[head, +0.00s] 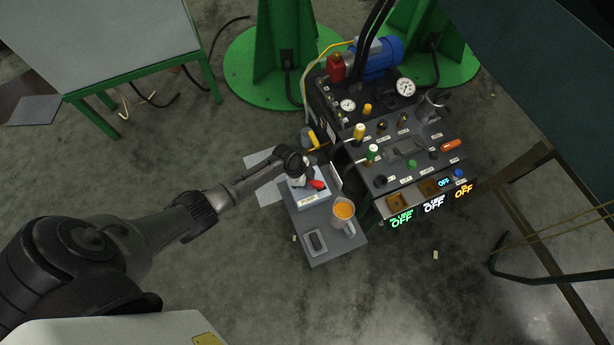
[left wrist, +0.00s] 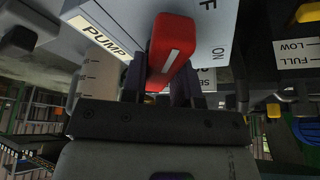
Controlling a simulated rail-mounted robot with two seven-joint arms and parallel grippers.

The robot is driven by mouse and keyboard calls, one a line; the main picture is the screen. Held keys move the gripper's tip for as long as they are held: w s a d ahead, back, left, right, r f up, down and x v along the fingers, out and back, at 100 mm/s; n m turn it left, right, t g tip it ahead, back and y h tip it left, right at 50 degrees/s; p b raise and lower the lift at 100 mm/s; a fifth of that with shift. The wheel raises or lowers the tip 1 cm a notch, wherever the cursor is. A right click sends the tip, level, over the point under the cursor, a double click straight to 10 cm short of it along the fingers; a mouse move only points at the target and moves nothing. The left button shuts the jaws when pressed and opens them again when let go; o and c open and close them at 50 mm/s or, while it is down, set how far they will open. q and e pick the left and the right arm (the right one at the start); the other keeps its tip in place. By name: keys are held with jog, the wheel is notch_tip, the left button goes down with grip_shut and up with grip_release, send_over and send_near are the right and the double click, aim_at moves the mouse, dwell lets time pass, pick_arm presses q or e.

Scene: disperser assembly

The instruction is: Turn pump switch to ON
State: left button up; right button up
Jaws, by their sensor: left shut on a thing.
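The pump switch has a red handle (head: 317,184) on a pale box labelled PUMP (head: 308,198), on a small grey stand. My left gripper (head: 300,176) is at the box, over the switch. In the left wrist view the red handle (left wrist: 172,45), with a white line, sits between my left fingers (left wrist: 165,88), which are shut on it. The ON mark (left wrist: 218,50) is to the right of the handle, and an F of another label shows above. The handle's base is partly hidden. My right gripper is not in view.
On the stand (head: 328,257) are a cup of orange liquid (head: 343,210) and a dark handheld item (head: 315,242). To the right is a dark machine panel with knobs, gauges and lit OFF signs (head: 401,219). A grey table (head: 100,40) stands upper left.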

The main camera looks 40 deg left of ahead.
pick_arm(q)
jog(key=m+b, duration=0.1)
jog(key=m, duration=0.1)
jog(key=m+g, duration=0.1)
jog(key=shift+a+f+m+b, duration=0.1)
jog(key=shift+f+m+b, duration=0.1)
jog(key=shift+m+b, duration=0.2)
jog(key=m+g+b, duration=0.1)
jog(key=m+b, duration=0.1)
jog(key=m, duration=0.1)
jog(key=shift+w+g, duration=0.1)
jog(key=shift+g, duration=0.3)
jog(key=m+g+b, duration=0.1)
jog(key=m, duration=0.3)
jog(key=shift+b, duration=0.35)
jog(key=shift+r+m+g, duration=0.1)
jog(key=shift+m+g, duration=0.2)
jog(key=shift+m, duration=0.1)
jog(key=o, duration=0.9)
jog(key=shift+r, duration=0.1)
